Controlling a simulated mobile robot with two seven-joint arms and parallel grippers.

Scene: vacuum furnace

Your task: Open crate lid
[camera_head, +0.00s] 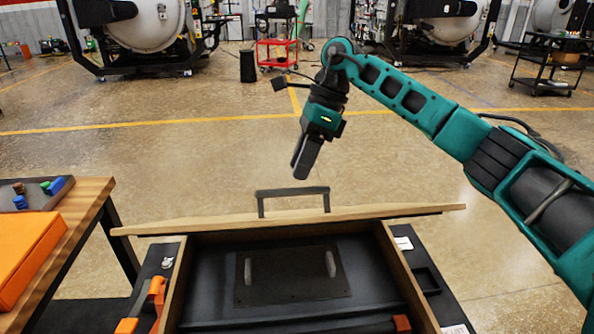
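A crate with thin wooden walls (405,275) stands open in front of me, its dark inside in view. A long wooden board (215,224), seen almost edge-on, runs along its far side and is wider than the crate. It looks like the lid, but I cannot tell its exact tilt. A dark handle (293,190) rises just beyond the board. My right gripper (303,165) hangs above and beyond the handle, apart from it, fingers pointing down. Its two fingers overlap in this view, and nothing shows between them. My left gripper is not in view.
Inside the crate lies a dark plate (290,287) with two light upright handles. A wooden table (88,200) stands at the left with an orange case (25,250) and a small tray (35,199).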

